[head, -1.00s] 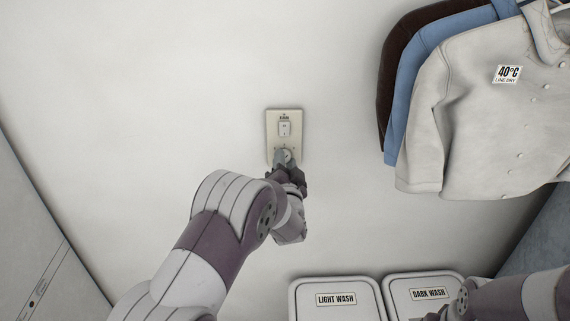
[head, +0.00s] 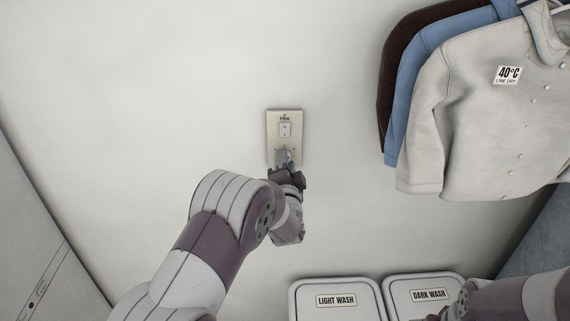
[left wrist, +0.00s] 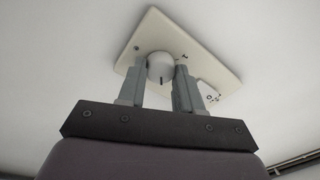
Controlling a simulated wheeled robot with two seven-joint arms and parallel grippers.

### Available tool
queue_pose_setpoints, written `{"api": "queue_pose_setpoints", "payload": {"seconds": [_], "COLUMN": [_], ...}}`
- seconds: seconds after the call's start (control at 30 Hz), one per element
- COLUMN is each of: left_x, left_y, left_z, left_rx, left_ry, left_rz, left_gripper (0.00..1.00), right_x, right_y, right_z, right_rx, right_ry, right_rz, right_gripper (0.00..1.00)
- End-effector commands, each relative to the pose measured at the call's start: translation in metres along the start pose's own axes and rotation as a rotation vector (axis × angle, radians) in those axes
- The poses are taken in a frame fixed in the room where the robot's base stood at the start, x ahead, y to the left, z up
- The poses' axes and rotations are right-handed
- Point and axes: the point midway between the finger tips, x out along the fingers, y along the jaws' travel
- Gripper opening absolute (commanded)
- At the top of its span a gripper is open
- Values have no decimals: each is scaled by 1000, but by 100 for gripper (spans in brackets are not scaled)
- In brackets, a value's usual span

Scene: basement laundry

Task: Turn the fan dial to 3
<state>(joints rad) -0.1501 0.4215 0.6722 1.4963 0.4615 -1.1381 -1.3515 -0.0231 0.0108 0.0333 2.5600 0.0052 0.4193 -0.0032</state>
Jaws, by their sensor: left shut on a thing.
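A cream wall plate (head: 272,130) marked FAN carries a white rocker switch (head: 285,130) and, below it, the dial. In the left wrist view the round white dial (left wrist: 160,67) sits between my two grey fingers, with a short dark mark on its near side. My left gripper (head: 284,156) is shut on the dial, and its fingers hide most of the dial in the head view. The fingers also show in the left wrist view (left wrist: 159,85). The numbers around the dial are too small or hidden to read. My right arm shows at the lower right, its gripper barely visible.
Two lidded bins stand below, LIGHT WASH (head: 336,283) and DARK WASH (head: 426,282). Hanging shirts, the nearest a pale one (head: 470,130), are at the upper right. The wall around the plate is bare.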

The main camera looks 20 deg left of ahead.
Motion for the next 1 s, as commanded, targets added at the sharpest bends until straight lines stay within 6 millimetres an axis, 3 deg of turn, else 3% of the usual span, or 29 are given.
{"api": "queue_pose_setpoints", "payload": {"seconds": [0.13,0.17,0.2,0.23,0.5,0.63,1.0], "left_x": [1,1,1,1,0,-12,-104], "left_y": [-3,-3,-2,-2,0,2,2], "left_z": [-3,-3,-2,-2,-1,-1,-1], "left_rx": [-1,-2,-2,-2,-1,-1,-1], "left_ry": [6,6,5,5,2,3,6], "left_rz": [-6,-6,-6,-5,-2,0,-1], "left_gripper": [4,44,57,60,60,60,60], "right_x": [0,0,0,0,0,5,30], "right_y": [0,0,0,0,0,0,0], "right_z": [0,0,0,0,0,1,4], "right_rx": [0,0,0,0,0,0,0], "right_ry": [0,0,0,0,0,0,0], "right_rz": [0,0,0,0,0,0,0], "right_gripper": [0,0,0,0,0,0,0]}}
